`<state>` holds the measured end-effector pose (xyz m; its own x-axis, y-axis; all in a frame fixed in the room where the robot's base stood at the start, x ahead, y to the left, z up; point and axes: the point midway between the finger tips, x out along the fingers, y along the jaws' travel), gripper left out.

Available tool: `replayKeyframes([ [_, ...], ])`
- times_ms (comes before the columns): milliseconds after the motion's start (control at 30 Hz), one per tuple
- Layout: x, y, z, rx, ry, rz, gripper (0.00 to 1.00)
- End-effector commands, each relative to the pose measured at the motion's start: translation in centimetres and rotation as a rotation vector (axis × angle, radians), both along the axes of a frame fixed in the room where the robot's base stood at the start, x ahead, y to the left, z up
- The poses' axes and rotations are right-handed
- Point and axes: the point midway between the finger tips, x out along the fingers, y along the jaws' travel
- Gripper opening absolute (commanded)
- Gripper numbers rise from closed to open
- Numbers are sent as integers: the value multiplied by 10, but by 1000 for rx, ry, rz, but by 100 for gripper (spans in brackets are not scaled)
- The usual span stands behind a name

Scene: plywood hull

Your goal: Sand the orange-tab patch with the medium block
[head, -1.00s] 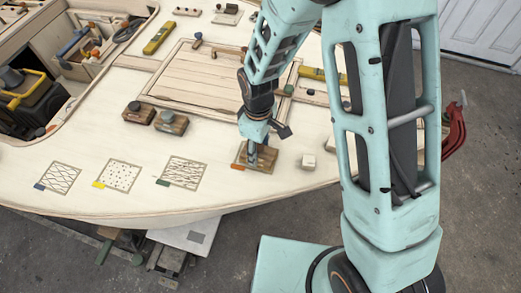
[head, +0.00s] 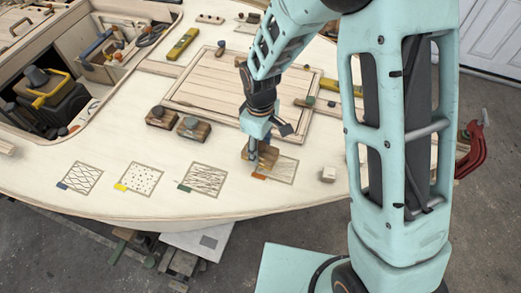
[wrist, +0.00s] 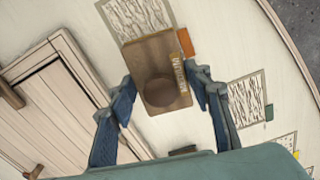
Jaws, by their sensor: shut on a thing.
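My gripper (head: 257,158) is shut on the dark round knob of a brown wooden sanding block (head: 247,155). In the wrist view, my gripper (wrist: 162,88) has a blue finger on each side of the block (wrist: 150,60), and side lettering seems to read MEDIUM. The orange-tab patch (head: 283,170) lies partly under or behind the block; its scratched far part (wrist: 140,18) shows in the wrist view. The orange tab (head: 258,177) is uncovered and sits beside the block in the wrist view (wrist: 186,42). I cannot tell whether the block touches the deck.
Two other knobbed blocks (head: 162,117) (head: 193,128) stand to the left. Blue-tab (head: 82,178), yellow-tab (head: 138,178) and green-tab (head: 202,178) patches lie along the hull's near edge. A small pale cube (head: 328,174) sits right of the orange-tab patch. A raised hatch (head: 230,85) lies behind.

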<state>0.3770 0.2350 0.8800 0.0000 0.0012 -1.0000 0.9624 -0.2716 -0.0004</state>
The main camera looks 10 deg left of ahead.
Motion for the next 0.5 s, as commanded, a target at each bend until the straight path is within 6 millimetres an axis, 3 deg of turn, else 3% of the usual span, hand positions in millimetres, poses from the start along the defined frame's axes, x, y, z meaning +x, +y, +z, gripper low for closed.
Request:
replayKeyframes([
  [500, 5, 6, 48, 2, -1, -6, 15],
])
